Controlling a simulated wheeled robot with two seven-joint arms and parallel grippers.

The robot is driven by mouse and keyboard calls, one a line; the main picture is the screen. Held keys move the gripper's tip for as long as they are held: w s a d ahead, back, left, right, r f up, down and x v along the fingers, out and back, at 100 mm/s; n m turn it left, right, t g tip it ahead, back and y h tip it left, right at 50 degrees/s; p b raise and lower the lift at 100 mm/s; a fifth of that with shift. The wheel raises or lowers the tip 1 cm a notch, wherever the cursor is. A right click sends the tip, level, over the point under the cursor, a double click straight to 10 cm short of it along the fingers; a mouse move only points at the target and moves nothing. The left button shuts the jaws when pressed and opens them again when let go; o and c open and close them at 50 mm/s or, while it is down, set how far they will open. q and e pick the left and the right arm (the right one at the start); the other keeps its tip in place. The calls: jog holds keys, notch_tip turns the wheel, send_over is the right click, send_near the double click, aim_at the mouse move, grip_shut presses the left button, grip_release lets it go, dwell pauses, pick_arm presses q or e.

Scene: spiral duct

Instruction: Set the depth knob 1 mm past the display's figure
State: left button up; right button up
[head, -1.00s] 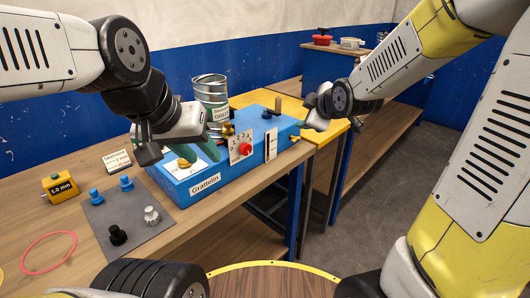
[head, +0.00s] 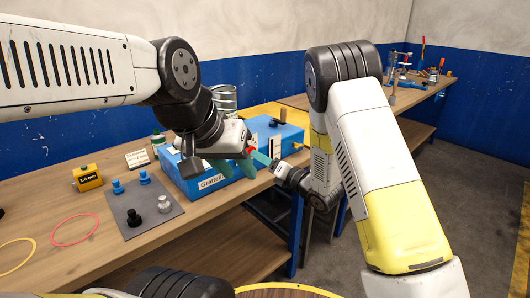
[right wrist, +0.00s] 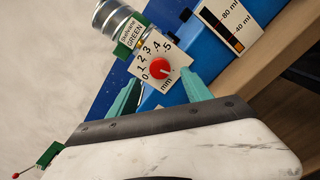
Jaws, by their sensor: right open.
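The yellow display box (head: 88,178) stands on the left of the bench and reads 1.0 mm. The red depth knob (right wrist: 159,69) sits on a white dial plate marked 0 to 5 mm on the blue machine (head: 205,183). I cannot tell its pointer's setting. In the head view the knob (head: 252,149) is partly covered. My right gripper (right wrist: 160,90) is open, with the knob between and just beyond its fingertips; I see no contact. My left gripper (head: 236,171) is open and empty in front of the machine, hiding part of it.
A grey mat (head: 142,207) holds blue, black and grey knobs. A red ring (head: 75,229) lies near it on the bench. A second bench with tools stands behind at right.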

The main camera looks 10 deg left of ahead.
jog(key=x, duration=0.5)
jog(key=shift+w+a, duration=0.2)
grip_shut()
